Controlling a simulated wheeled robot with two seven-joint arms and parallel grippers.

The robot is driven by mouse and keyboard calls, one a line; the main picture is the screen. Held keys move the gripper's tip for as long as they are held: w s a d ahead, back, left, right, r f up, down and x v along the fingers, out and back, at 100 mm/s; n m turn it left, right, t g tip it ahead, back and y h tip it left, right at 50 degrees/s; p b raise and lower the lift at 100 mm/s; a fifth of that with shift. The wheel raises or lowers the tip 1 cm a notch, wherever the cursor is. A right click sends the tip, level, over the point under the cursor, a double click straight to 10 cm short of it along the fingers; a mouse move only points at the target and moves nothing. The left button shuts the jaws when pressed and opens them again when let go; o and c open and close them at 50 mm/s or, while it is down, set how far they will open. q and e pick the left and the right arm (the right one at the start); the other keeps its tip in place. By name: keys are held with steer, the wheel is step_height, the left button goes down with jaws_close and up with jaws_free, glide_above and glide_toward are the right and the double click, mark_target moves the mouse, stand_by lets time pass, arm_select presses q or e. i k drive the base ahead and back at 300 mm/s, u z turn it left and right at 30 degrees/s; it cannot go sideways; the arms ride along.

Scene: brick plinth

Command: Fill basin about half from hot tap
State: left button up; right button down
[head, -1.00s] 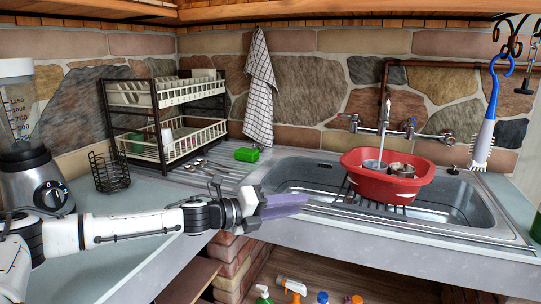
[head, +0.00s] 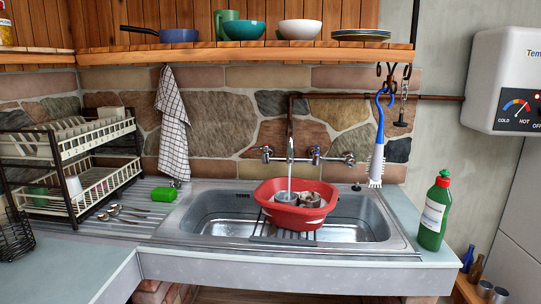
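The red basin (head: 293,217) stands on a dark rack in the metal sink (head: 355,222), with metal cups or tins (head: 309,200) inside it. The wall tap (head: 290,152) is above it, with a knob on the left (head: 265,153) and a blue-marked knob on the right (head: 315,154). A pale vertical line (head: 289,176) drops from the spout into the basin; I cannot tell whether it is running water. The water level in the basin is not clear. Neither of my grippers is in view.
A green bottle (head: 434,212) stands on the counter right of the sink. A blue-handled brush (head: 379,140) hangs above its right end. A green sponge block (head: 164,195), spoons (head: 125,212) and a dish rack (head: 75,165) are left. A heater (head: 505,80) is upper right.

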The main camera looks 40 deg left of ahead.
mark_target(265, 147)
steer(key=i, duration=1.25)
steer(key=u, duration=2.15)
